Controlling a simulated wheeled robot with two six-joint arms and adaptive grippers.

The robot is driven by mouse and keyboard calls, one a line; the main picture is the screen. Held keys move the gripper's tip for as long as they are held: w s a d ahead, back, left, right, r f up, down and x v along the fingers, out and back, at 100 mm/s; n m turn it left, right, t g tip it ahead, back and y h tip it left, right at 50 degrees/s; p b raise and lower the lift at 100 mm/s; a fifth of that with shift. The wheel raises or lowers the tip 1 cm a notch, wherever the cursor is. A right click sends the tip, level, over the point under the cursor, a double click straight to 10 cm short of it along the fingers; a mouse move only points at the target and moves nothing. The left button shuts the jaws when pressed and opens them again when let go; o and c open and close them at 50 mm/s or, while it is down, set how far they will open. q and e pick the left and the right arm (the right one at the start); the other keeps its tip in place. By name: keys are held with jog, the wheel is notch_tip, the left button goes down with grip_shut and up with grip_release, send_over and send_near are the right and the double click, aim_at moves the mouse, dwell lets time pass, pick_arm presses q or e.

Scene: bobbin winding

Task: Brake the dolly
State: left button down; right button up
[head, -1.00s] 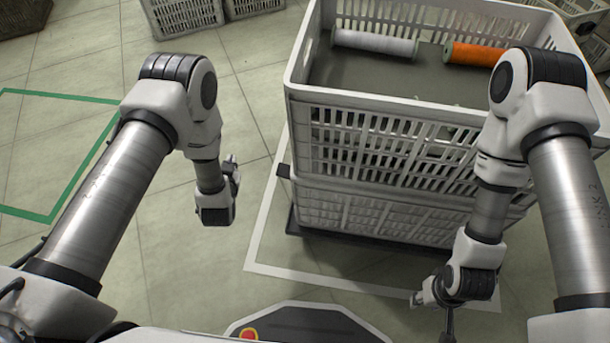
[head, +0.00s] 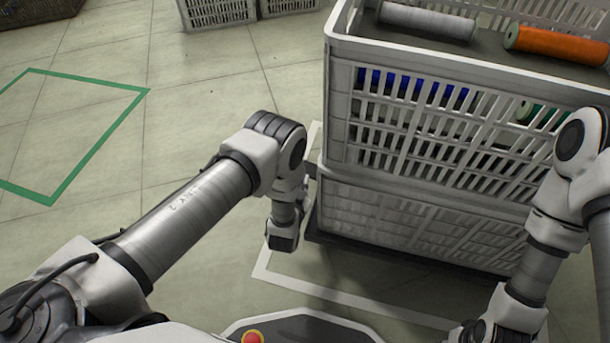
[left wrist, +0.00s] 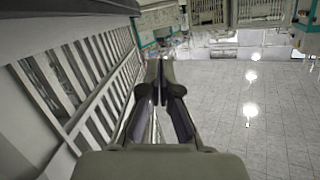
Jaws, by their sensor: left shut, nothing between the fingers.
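The dolly (head: 400,257) is a low dark base under a stack of two white crates, with its edge showing beneath the lower crate in the head view. Its wheels and any brake lever are hidden or too small to make out. My left gripper (head: 284,236) hangs just left of the stack's near left corner, low beside the dolly. In the left wrist view its fingers (left wrist: 158,95) are shut and empty, with slatted crate wall close on the left. My right arm shows at the lower right of the head view; its fingers are out of frame.
The upper crate (head: 440,58) holds a white spool (head: 428,20), an orange spool (head: 556,45) and other coloured ones. A white floor outline (head: 330,298) surrounds the dolly. A green floor outline (head: 95,152) on the left is empty. More crates (head: 218,12) stand behind.

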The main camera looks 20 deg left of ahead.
pick_arm(q)
jog(key=b, duration=0.5)
send_over(306, 173)
jog(key=d, duration=0.1)
jog(key=f, duration=0.2)
jog(key=shift+s+f, duration=0.35)
jog(key=shift+s, duration=0.05)
jog(key=f+b, duration=0.1)
jog(key=f, duration=0.1)
jog(key=f+b, duration=0.1)
jog(key=shift+w+a+f+b, duration=0.1)
jog(key=shift+w+a+b, duration=0.25)
jog(key=shift+a+f, duration=0.1)
jog(key=shift+f, duration=0.05)
jog(key=shift+a, duration=0.1)
jog(key=shift+a+f+n+h, duration=0.1)
jog(key=shift+f+n+h, duration=0.2)
jog(key=shift+n, duration=0.2)
jog(key=shift+a+f+n, duration=0.15)
jog(key=shift+n, duration=0.15)
jog(key=shift+a+f+n+h, duration=0.25)
jog(key=shift+f+n+h, duration=0.25)
jog(key=shift+f+n, duration=0.4)
jog(key=shift+f, duration=0.25)
